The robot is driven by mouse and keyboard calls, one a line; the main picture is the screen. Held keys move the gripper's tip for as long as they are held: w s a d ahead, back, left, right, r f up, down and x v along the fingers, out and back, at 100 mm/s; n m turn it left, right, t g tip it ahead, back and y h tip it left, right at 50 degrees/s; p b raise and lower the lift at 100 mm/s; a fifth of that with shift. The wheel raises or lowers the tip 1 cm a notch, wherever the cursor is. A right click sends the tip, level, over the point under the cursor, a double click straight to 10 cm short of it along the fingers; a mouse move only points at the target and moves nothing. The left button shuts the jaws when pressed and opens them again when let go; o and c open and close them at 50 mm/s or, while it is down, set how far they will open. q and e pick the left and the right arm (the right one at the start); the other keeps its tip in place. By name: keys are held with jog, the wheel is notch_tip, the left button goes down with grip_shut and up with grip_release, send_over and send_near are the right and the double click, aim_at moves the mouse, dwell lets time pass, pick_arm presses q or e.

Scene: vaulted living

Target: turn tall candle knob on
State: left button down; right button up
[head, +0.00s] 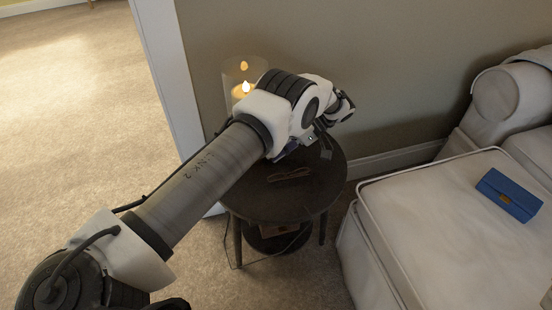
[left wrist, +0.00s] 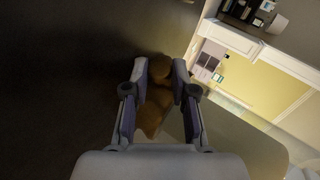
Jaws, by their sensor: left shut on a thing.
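A candle with a glowing flame (head: 246,87) stands inside a clear glass cylinder (head: 232,72) at the back left of a round dark side table (head: 310,205). My left arm reaches across the table and covers the candle's lower part. My left gripper is mostly hidden behind its own wrist in the head view. In the left wrist view the left gripper (left wrist: 160,82) is closed on an orange-brown rounded thing (left wrist: 152,112) between its fingers. I cannot tell whether this is the candle's knob; no knob shows clearly in the head view. My right gripper is not in view.
A thin brown item (head: 289,174) lies on the table top. A box (head: 278,230) sits on the lower shelf. The wall is close behind the table. Open carpet (head: 75,110) lies left.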

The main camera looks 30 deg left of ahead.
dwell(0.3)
pick_arm(q)
jog(key=c, duration=0.9)
grip_release()
jog(key=shift+c, duration=0.2)
jog(key=shift+r, duration=0.1)
